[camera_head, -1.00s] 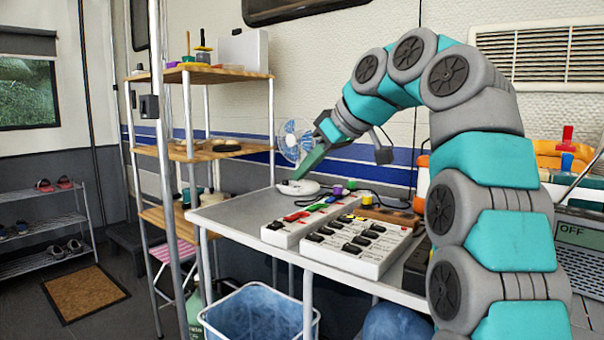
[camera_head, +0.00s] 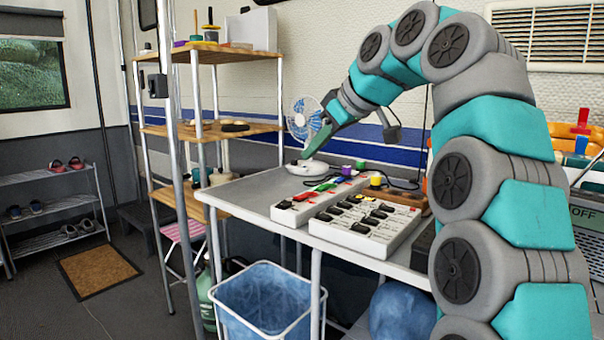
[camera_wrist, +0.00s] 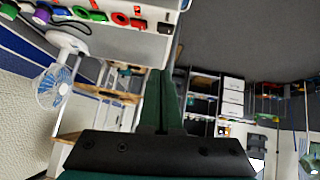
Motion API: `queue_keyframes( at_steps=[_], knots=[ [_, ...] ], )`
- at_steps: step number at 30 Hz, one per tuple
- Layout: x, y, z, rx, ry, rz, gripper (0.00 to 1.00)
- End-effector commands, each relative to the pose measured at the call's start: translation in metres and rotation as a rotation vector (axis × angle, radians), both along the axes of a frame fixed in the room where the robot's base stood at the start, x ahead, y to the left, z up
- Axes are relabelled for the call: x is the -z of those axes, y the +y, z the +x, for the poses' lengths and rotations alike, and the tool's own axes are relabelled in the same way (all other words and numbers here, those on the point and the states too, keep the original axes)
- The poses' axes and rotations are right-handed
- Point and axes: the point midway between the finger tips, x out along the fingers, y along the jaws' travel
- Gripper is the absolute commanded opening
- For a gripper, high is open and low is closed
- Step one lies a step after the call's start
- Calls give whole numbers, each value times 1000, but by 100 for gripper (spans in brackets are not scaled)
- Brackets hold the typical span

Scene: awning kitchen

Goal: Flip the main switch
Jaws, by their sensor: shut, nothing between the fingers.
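A slim white switch box (camera_head: 290,217) with red and green switches lies on the grey table. A wider white box (camera_head: 352,241) with several black rocker switches lies in front of it. I cannot tell which switch is the main one; the labels are too small to read. My gripper (camera_head: 305,157) is shut and empty, pointing down beside the fan, beyond the switch boxes. In the wrist view its green fingers (camera_wrist: 160,72) are together, and red and green switches (camera_wrist: 120,18) show at the top left.
A white and blue fan (camera_head: 303,118) stands at the table's (camera_head: 235,193) far end, close to my gripper. Purple and yellow knobs (camera_head: 375,180) sit behind the switches. A wooden shelf (camera_head: 212,130) stands left. A blue-lined bin (camera_head: 262,297) is below the table.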

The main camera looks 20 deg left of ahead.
Motion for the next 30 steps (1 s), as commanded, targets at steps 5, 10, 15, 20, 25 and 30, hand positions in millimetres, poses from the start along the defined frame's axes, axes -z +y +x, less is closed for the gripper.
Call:
queue_keyframes(
  at_steps=[5,10,15,20,25,30],
  knots=[
    [22,17,8,-2,7,-5,0],
    [46,38,20,-3,8,-4,0],
    [68,59,32,-2,5,-4,0],
    [81,57,33,-1,3,-1,0],
    [95,56,35,-1,3,-1,0],
    [104,56,36,-1,4,-2,0]
  ],
)
